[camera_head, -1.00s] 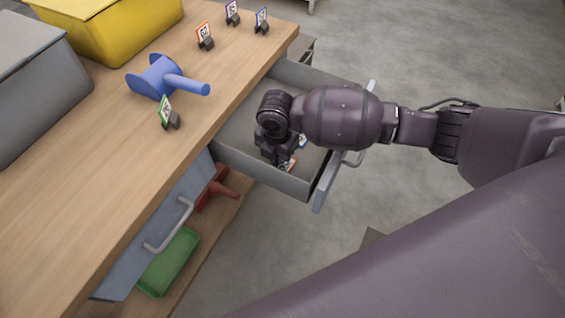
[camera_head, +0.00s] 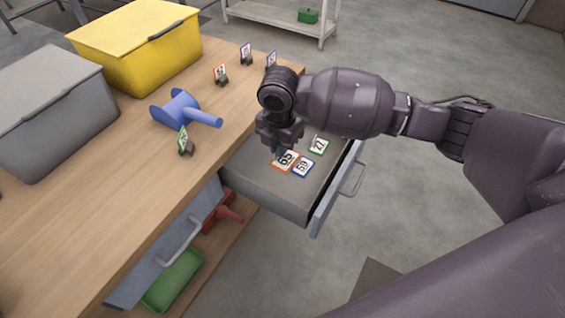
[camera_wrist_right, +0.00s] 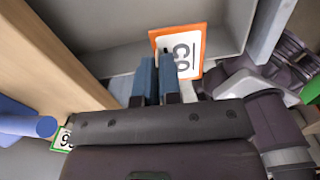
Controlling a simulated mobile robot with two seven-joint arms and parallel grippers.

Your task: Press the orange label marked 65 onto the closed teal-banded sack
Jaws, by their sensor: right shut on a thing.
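The orange-edged label marked 65 (camera_head: 286,161) is held at the fingertips of my right gripper (camera_head: 277,151), above the open drawer. In the right wrist view the same label (camera_wrist_right: 182,47) sticks out past the two blue fingers (camera_wrist_right: 157,80), which are closed on it. A blue-edged label marked 59 (camera_head: 303,167) and a green-edged label marked 27 (camera_head: 319,145) show in the drawer. The teal-banded sack is not in view. My left gripper is not in view.
The open drawer (camera_head: 262,190) juts from the wooden workbench (camera_head: 110,200). On the bench are a yellow bin (camera_head: 140,55), a grey bin (camera_head: 50,120), a blue scoop-like tool (camera_head: 185,110) and several small label stands. A shelf (camera_head: 280,20) stands beyond.

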